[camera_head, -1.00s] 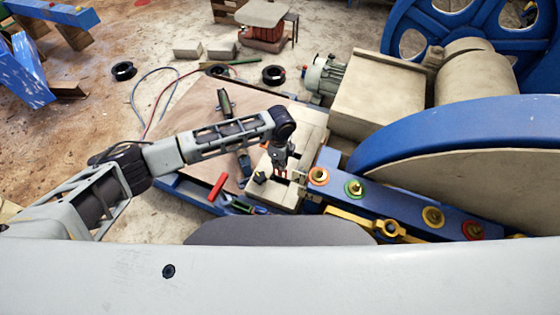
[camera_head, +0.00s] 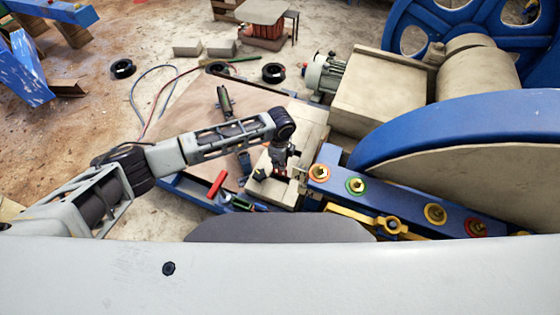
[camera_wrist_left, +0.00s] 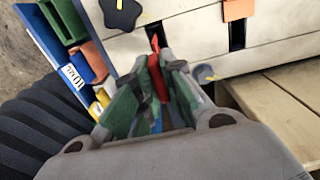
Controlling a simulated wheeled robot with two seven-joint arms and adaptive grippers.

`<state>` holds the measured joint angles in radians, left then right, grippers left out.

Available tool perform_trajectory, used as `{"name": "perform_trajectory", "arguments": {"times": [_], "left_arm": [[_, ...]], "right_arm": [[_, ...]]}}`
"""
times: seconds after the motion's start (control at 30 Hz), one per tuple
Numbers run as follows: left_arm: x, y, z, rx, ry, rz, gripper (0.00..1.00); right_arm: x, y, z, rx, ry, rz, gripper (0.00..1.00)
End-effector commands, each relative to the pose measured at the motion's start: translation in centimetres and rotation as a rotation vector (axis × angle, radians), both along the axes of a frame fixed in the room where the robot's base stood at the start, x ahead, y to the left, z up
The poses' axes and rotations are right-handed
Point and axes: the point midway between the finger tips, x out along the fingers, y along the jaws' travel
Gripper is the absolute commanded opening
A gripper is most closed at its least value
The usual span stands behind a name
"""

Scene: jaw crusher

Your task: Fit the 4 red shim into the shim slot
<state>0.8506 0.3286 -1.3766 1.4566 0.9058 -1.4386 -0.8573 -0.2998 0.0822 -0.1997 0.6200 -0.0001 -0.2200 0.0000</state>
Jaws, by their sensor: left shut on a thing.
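My left gripper (camera_head: 279,168) is over the pale beige block (camera_head: 272,190) beside the crusher. In the left wrist view, the left gripper (camera_wrist_left: 152,75) is shut on a thin red shim (camera_wrist_left: 156,76), held on edge between its green-padded fingers. The shim's tip points at a dark slot (camera_wrist_left: 151,33) in the pale block. I cannot tell whether the tip is inside the slot. A second dark slot (camera_wrist_left: 237,36) lies to its right, with an orange tab (camera_wrist_left: 238,9) at its upper end. My right gripper is not in view.
A black star knob (camera_wrist_left: 121,13) sits on the block left of the slot. A blue rack (camera_wrist_left: 45,42) with coloured pieces lies further left. A red-handled tool (camera_head: 217,184) lies near the block. The blue crusher beam (camera_head: 400,200) with bolts stands to the right.

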Motion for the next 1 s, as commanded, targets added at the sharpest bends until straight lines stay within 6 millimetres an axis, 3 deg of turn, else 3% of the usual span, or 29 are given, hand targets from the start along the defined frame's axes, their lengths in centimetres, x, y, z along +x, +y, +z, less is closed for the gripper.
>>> {"name": "perform_trajectory", "arguments": {"times": [1.0], "left_arm": [[0.0,0.0,-1.5,0.000,-0.001,0.000,0.00]], "right_arm": [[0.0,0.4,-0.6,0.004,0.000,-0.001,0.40]]}}
